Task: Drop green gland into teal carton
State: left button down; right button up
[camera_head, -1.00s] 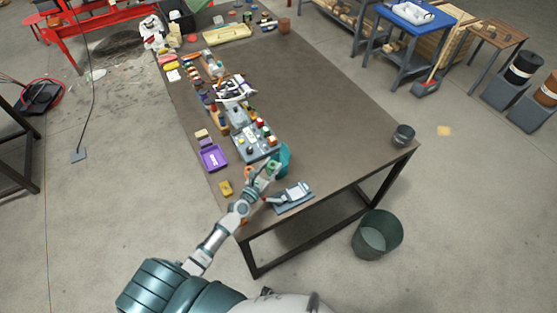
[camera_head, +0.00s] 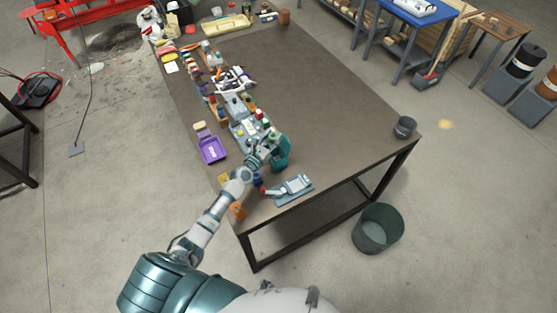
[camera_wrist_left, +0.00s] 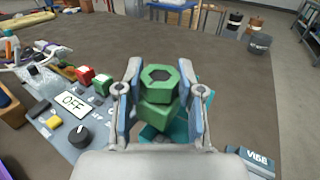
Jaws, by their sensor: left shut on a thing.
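The green gland (camera_wrist_left: 158,92) is a green piece with a hexagonal top. It sits between the fingers of my left gripper (camera_wrist_left: 160,95) in the left wrist view. The left gripper, shut on it, also shows in the head view (camera_head: 272,145), low over the near part of the table. The teal carton (camera_head: 282,154) stands right at the gripper in the head view. In the left wrist view the carton (camera_wrist_left: 205,128) shows behind and below the gland, partly hidden by the fingers. My right gripper is not in view.
A grey panel (camera_head: 246,132) with knobs and an "OFF" label lies left of the carton. A purple tray (camera_head: 212,150) is farther left. A grey-blue device (camera_head: 293,188) lies near the front edge. The table's right side (camera_head: 335,110) is clear up to a dark cup (camera_head: 405,127).

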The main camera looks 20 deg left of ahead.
pick_arm(q)
jog(key=shift+f, duration=0.1)
jog(key=c, duration=0.7)
grip_release()
jog(key=shift+o, duration=0.2)
jog(key=shift+s+f, duration=0.1)
jog(key=shift+s, duration=0.05)
jog(key=s+a, duration=0.1)
jog(key=s, duration=1)
jog(key=shift+s+a, duration=0.3)
jog(key=shift+a, duration=0.05)
